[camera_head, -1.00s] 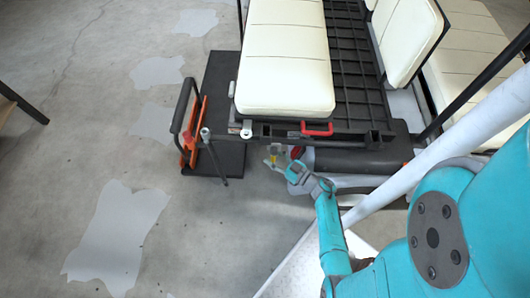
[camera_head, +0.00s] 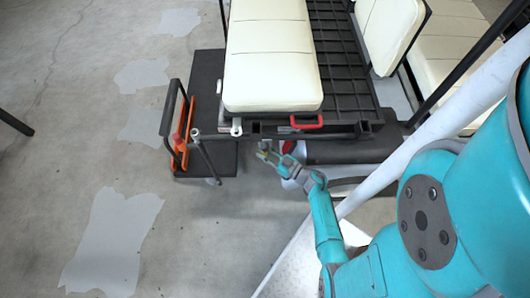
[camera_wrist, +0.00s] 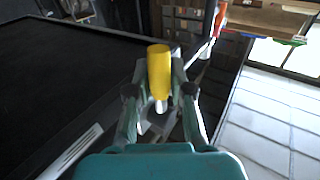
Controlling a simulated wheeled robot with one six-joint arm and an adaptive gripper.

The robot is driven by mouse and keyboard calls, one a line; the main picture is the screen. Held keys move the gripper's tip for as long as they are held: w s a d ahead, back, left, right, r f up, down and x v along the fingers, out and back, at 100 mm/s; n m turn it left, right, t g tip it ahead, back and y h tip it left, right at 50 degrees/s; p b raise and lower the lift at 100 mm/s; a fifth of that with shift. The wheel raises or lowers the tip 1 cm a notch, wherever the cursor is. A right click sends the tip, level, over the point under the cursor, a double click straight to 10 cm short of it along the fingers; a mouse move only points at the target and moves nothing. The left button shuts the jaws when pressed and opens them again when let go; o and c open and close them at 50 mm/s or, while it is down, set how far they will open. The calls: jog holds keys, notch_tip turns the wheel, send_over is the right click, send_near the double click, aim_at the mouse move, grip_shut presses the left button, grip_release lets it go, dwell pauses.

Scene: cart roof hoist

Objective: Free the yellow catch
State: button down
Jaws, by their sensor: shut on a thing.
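The yellow catch (camera_wrist: 159,70) is an upright yellow cylinder with a pale metal pin under it, in the middle of the wrist view. My gripper (camera_wrist: 160,100) has its fingers on either side of the catch's lower part and is shut on it. In the head view my gripper (camera_head: 265,151) is small, just below the cart's rear edge, left of the red handle (camera_head: 306,122). The catch is hard to make out there, showing only as a small yellowish spot. What the pin sits in is mostly hidden by my fingers.
The cart's cream seat (camera_head: 272,60) and black grid deck (camera_head: 345,60) lie above my gripper. A black platform with an orange frame (camera_head: 181,130) and a grey lever (camera_head: 207,158) stand to the left. The concrete floor (camera_head: 70,150) further left is clear.

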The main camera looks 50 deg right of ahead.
jog(key=shift+w+a+m+t, duration=0.4)
jog(key=shift+m+t, duration=0.3)
jog(key=shift+t, duration=0.3)
jog(key=shift+w+a+r+m+t+h, duration=0.35)
jog(key=shift+m+t+h, duration=0.75)
jog(key=shift+m, duration=0.55)
jog(key=shift+w+a+r+m+t+h, duration=0.2)
jog(key=shift+w+r+m+t+h, duration=0.25)
jog(key=shift+m+t+h, duration=0.75)
jog(key=shift+w+a+r+m+t+h, duration=0.35)
jog(key=shift+m+t+h, duration=0.35)
jog(key=shift+m+h, duration=1.05)
jog(key=shift+r+m, duration=0.1)
jog(key=shift+m, duration=0.6)
jog(key=c, duration=1)
grip_release()
jog(key=shift+w, duration=0.1)
jog(key=shift+s+f, duration=0.35)
jog(key=shift+f, duration=0.05)
